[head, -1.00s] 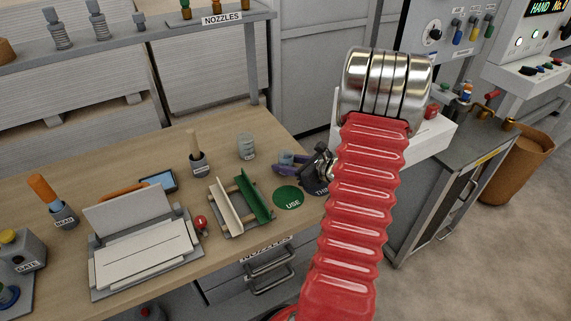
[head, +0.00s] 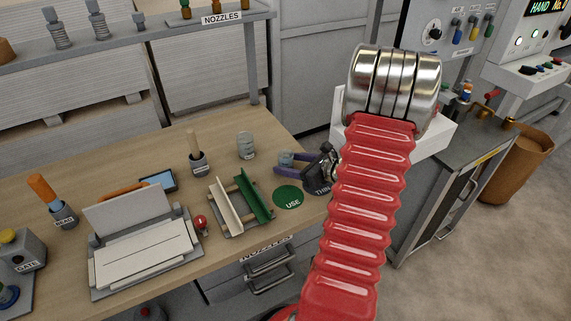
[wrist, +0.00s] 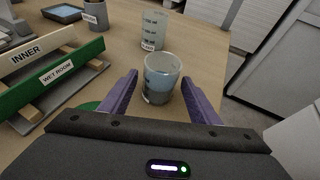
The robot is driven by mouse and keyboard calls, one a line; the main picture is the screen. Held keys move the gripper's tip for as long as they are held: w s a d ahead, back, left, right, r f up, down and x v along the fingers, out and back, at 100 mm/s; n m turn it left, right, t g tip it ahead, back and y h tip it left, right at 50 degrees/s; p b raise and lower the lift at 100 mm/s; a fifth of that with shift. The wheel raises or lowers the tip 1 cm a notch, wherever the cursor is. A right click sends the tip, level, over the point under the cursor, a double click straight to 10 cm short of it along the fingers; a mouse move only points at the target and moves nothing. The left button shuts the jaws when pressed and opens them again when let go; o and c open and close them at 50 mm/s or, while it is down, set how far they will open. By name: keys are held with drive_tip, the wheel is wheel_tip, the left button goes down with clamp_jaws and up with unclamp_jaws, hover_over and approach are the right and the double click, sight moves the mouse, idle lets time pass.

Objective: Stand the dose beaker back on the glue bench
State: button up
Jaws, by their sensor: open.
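A small clear beaker (wrist: 161,77) with grey-blue contents stands upright on the wooden glue bench (head: 130,165), between the two purple fingers of my gripper (wrist: 158,80). The fingers are apart, with a gap visible on each side of the beaker. In the head view this beaker (head: 286,158) is small and partly covered by my gripper (head: 280,164). A second clear beaker (head: 246,145) with a label stands just behind; it also shows in the wrist view (wrist: 153,30). The labels are too small to read, so I cannot tell which one is named the dose beaker.
A green USE disc (head: 288,197) lies near the bench edge. A rack with a green board (head: 256,198) stands left of it, with a brush pot (head: 199,165) behind. A white-plated press (head: 140,250) is further left. The bench's right edge is close to my gripper.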

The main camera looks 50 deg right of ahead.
sight(292, 164)
drive_tip(key=v, duration=0.5)
drive_tip(key=shift+s+r, duration=0.15)
drive_tip(key=shift+s, duration=0.15)
idle(0.6)
